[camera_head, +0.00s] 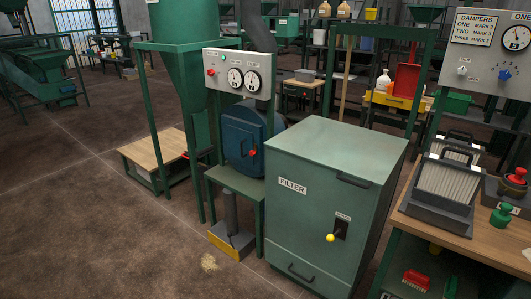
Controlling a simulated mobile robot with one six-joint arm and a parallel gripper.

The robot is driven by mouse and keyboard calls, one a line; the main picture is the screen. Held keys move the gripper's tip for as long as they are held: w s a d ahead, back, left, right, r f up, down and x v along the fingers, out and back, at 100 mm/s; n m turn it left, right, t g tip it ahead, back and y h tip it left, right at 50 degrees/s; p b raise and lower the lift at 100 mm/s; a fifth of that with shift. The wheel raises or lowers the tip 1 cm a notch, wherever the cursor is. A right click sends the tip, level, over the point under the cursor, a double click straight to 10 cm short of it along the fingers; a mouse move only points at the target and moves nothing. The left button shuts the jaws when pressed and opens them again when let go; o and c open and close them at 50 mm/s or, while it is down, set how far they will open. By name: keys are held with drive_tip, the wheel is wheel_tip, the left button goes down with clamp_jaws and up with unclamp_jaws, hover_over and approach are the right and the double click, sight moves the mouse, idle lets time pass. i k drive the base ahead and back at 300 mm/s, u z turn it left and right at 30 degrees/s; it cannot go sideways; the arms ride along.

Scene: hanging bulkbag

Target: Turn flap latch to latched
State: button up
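Nothing in view is marked as the flap latch. A blue round housing (238,140) with a flat front stands on a green stand left of centre, with a small red handle (252,153) on its front. A green cabinet (300,215) labelled FILTER stands at centre right. On its front, a yellow-knobbed lever (330,238) sits at a dark plate under a small label too small to read. The knob is at the plate's lower left. I cannot tell whether either is latched. My gripper is not in view.
A gauge panel (240,72) stands above the blue housing. A wooden bench (485,240) at right holds a pleated filter (447,180) and red and green knobbed items. A low wooden platform (155,152) is at left.

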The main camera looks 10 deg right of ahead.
sight(251, 153)
drive_tip(key=z, duration=0.15)
drive_tip(key=k, duration=0.65)
drive_tip(key=u, duration=0.45)
drive_tip(key=i, duration=1.25)
drive_tip(key=u, duration=0.55)
